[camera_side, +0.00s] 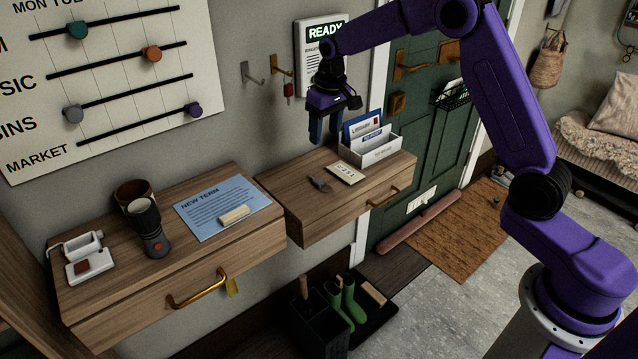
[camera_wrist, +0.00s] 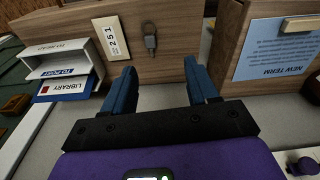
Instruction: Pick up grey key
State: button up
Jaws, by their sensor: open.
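The grey key (camera_side: 319,184) lies flat on the right wooden drawer unit (camera_side: 300,204), left of a small white number card (camera_side: 345,172). In the wrist view the grey key (camera_wrist: 150,38) shows beyond my fingertips, a little left of the middle, beside the card reading 2251 (camera_wrist: 112,37). My gripper (camera_side: 325,128) hangs above and behind the key, near the wall and left of the letter holder. In the wrist view my gripper (camera_wrist: 160,72) has its two blue fingers spread apart with nothing between them.
The white letter holder (camera_side: 378,148) stands right of the card. The left drawer unit (camera_side: 95,298) carries a blue New Term sheet (camera_side: 222,207), a flashlight (camera_side: 148,228) and a cup. Wall hooks (camera_side: 280,66) are behind my gripper.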

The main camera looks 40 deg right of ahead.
jog(key=w+d+f+m, duration=0.1)
jog(key=w+d+f, duration=0.1)
jog(key=w+d, duration=0.1)
send_over(320, 181)
jog(key=s, duration=0.1)
jog(key=f, duration=1.1)
jog(key=shift+d, duration=0.4)
jog(key=shift+w+a+f, duration=0.15)
jog(key=shift+f, duration=0.8)
jog(key=shift+w+a+f, duration=0.1)
jog(key=shift+f, duration=0.85)
jog(key=shift+w+a+f, duration=0.15)
jog(key=shift+f, duration=0.8)
grip_shut()
